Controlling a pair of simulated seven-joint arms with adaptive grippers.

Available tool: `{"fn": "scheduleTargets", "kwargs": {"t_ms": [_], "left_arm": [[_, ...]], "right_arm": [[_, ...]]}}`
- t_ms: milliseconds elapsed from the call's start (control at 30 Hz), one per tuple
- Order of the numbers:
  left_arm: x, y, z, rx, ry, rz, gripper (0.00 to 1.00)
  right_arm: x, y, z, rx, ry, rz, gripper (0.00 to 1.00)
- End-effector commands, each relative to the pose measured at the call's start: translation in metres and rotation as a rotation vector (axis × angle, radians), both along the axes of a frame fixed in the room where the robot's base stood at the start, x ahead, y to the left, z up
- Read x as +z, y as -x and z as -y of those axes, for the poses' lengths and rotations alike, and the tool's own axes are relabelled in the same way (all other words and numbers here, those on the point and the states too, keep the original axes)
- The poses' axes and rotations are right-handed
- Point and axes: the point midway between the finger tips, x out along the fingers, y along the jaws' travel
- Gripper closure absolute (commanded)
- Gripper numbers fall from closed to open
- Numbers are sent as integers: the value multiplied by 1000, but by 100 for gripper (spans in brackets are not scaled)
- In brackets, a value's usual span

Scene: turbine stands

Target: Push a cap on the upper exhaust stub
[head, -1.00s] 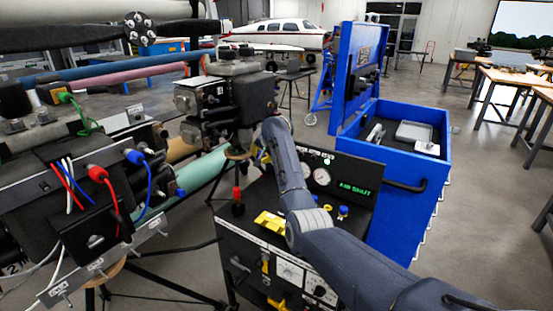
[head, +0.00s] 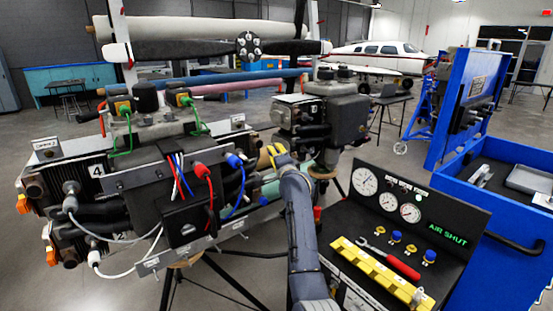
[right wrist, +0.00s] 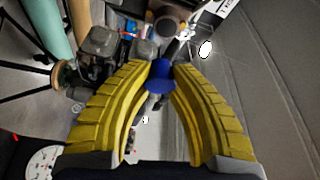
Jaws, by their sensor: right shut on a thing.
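My right gripper (head: 276,156) has yellow fingers and is beside the right side of the near engine (head: 165,185) in the head view. In the right wrist view its fingers (right wrist: 168,70) are shut on a blue cap (right wrist: 157,79) at their tips. Dark and grey engine parts lie just beyond the cap; I cannot tell whether it touches a stub. The upper exhaust stub is hidden or not clear in the head view. A small blue end (head: 263,200) shows lower on the engine's right side. My left gripper is not in view.
A black cart with gauges (head: 388,200) stands at right, holding a yellow rail (head: 372,268), a red-handled wrench (head: 392,260) and blue-topped fittings (head: 396,236). A blue tool chest (head: 510,200) stands beyond it. Red and blue cables (head: 206,185) hang on the engine's front.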

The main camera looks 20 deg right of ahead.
Motion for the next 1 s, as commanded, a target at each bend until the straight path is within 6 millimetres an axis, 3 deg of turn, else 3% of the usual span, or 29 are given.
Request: {"fn": "scheduleTargets", "kwargs": {"t_ms": [700,1000], "left_arm": [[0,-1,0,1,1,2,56],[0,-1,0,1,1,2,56]], "right_arm": [[4,-38,-14,-4,-6,14,94],[4,-43,-16,-4,-6,14,94]]}}
